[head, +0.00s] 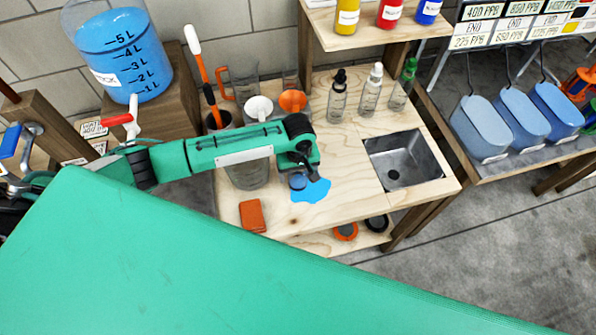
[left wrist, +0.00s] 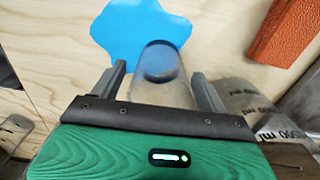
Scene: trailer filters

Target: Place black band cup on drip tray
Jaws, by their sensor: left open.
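A clear cup with some blue in it (left wrist: 160,68) is between the fingers of my left gripper (left wrist: 162,88) in the left wrist view. The gripper is open, with a finger on either side of the cup; I cannot tell whether either touches it. In the head view my left gripper (head: 299,172) points down over the bench, and a small part of the cup (head: 297,182) shows below it. I cannot tell which thing is the drip tray. My right gripper is not in view.
An orange block (head: 252,215) lies at the bench's front left. A clear jug (head: 248,174) stands behind my left arm. Several small bottles (head: 337,97) stand at the back, and a sink (head: 403,160) is to the right. Orange (head: 346,231) and black (head: 377,223) round pieces sit below.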

